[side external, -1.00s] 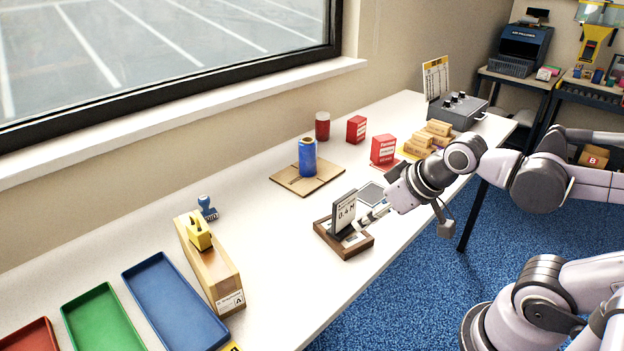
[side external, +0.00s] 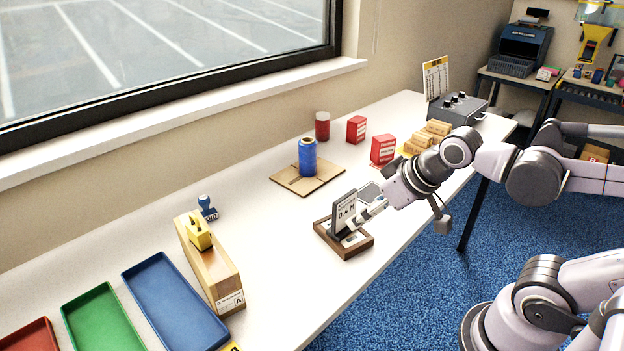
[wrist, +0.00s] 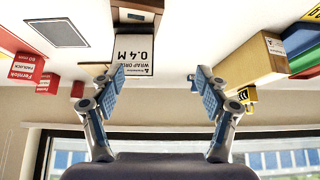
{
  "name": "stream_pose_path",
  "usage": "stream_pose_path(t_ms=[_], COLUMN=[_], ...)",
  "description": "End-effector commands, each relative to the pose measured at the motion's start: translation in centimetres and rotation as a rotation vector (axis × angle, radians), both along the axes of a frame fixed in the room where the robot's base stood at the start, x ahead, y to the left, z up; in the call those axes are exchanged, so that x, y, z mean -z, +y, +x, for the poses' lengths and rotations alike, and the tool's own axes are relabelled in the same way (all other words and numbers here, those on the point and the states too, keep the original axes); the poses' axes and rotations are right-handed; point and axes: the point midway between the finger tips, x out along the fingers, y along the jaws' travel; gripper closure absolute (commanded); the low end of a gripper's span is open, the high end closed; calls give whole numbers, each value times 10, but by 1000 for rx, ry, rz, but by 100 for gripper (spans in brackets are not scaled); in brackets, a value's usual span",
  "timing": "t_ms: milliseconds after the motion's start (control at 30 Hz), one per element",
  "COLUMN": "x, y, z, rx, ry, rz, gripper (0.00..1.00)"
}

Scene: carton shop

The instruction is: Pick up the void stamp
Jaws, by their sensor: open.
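A small blue stamp (side external: 207,208) with a knobbed handle stands on the white table, behind the wooden block with the yellow handle. The card (wrist: 134,54) shows just beyond the fingers.
The card (side external: 344,212) stands in a wooden holder (side external: 352,246). The wooden block (side external: 221,272) stands near the blue tray (side external: 175,304). A blue spool (side external: 307,158) sits on cardboard (side external: 290,184). Red boxes (side external: 383,149) are farther back. Table between block and card holder is clear.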

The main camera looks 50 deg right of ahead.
Motion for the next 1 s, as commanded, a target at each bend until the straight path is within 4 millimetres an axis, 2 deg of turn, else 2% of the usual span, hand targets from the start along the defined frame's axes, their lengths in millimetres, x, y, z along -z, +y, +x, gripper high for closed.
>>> stream_pose_path(t_ms=[167,300,500,767,1000], x=[-26,-45,-58,-55,-29], y=[7,16,34,63,97], z=[37,75,133,210,276], rx=[11,28,53,92,130], ry=[26,53,92,136,173], rz=[9,18,25,31,30], gripper=[25,25,25,25,25])
